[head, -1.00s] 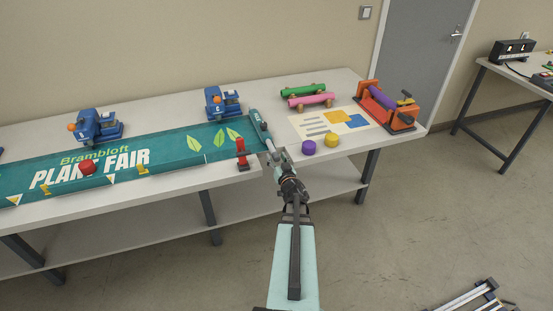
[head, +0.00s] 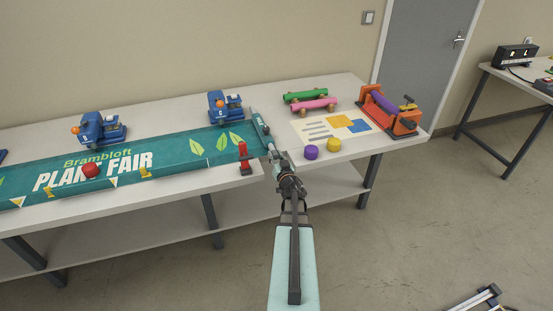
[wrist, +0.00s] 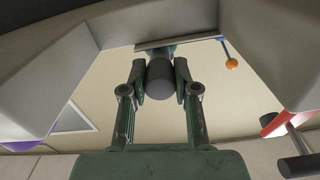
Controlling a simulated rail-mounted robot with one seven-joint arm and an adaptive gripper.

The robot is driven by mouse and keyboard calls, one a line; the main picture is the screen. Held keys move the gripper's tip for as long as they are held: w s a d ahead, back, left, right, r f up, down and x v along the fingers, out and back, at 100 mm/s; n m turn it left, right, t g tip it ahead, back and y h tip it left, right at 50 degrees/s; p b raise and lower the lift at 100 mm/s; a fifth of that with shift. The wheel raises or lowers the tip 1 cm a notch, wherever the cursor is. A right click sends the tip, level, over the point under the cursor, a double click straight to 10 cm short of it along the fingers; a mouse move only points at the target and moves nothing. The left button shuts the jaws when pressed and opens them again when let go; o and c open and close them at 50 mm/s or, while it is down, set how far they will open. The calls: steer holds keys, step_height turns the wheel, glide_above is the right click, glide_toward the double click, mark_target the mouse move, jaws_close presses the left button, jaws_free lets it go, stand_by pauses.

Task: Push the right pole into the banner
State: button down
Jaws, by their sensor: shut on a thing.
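The teal banner (head: 200,146), printed with "Brambloft PLANT FAIR", lies flat along the table. At its right end is a narrow dark teal sleeve (head: 257,122) running front to back. My gripper (head: 271,151) is at the near end of this sleeve, by the table's front edge. In the wrist view my gripper (wrist: 160,72) is shut on the right pole (wrist: 159,84), whose dark grey round end faces the camera between the fingers. The rest of the pole is hidden; how far it sits in the banner I cannot tell.
A red clamp (head: 244,158) stands just left of my gripper. Blue devices (head: 224,106) stand behind the banner. Purple (head: 311,152) and yellow (head: 333,145) caps, a printed sheet (head: 310,130) and an orange roller stand (head: 403,126) are to the right.

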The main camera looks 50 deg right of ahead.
steer(key=c, duration=0.9)
jaws_free()
steer(key=shift+o, duration=0.2)
steer(key=v, duration=1.2)
